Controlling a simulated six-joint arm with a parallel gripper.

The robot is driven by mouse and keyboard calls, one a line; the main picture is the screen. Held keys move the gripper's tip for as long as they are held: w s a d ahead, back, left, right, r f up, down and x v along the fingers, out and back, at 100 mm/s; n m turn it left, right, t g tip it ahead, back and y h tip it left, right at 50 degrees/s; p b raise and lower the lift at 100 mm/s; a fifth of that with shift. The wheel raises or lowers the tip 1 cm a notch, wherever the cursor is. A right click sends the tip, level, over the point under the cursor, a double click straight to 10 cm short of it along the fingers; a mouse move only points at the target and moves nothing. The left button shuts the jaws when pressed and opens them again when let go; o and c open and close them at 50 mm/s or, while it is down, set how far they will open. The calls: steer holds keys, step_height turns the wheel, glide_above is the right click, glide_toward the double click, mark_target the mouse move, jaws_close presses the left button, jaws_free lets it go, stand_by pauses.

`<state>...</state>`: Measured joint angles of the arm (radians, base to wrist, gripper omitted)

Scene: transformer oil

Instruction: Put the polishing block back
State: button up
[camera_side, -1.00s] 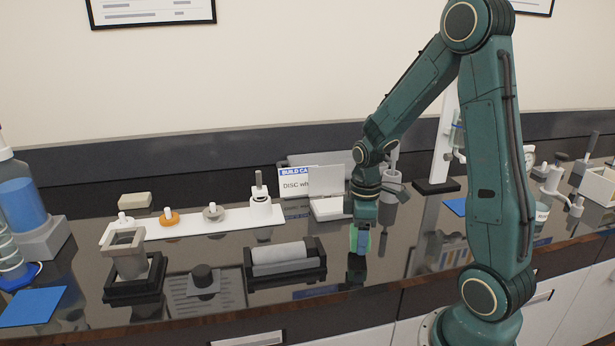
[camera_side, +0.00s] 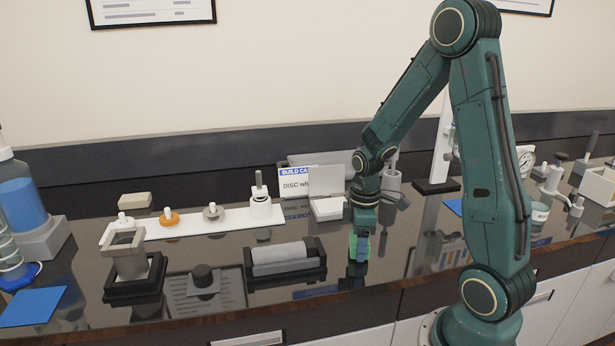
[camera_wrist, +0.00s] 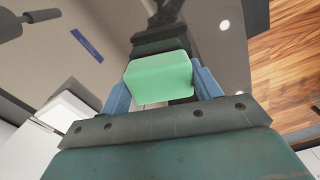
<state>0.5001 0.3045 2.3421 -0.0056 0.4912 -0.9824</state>
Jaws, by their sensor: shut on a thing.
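The polishing block is a pale green block (camera_wrist: 158,78). My gripper (camera_wrist: 162,85) is shut on it, with a blue finger on each side in the wrist view. In the side view the green block (camera_side: 353,244) is low over the glossy dark bench, right of a black cradle that holds a grey roll. I cannot tell whether the block touches the bench. The block's underside is hidden.
The black cradle (camera_side: 248,272) lies left of my gripper. A white box with a sign (camera_side: 327,208) stands behind it. A white strip with several pegs (camera_side: 235,222) lies at the back left. The bench's front edge is close.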

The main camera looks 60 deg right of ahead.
steer(key=shift+f, duration=0.25)
steer(key=o, duration=1.3)
step_height(320, 180, up, 14)
stand_by(0.4)
stand_by(0.5)
steer(key=s+a+r+m+t, duration=0.2)
steer(key=s+a+r, duration=0.1)
steer(key=a, duration=0.4)
steer(key=s+a+r+m+t, duration=0.3)
steer(key=s+a, duration=0.3)
steer(key=a, duration=0.2)
steer(key=shift+s+r+m+t, duration=0.3)
steer(key=shift+r, duration=0.2)
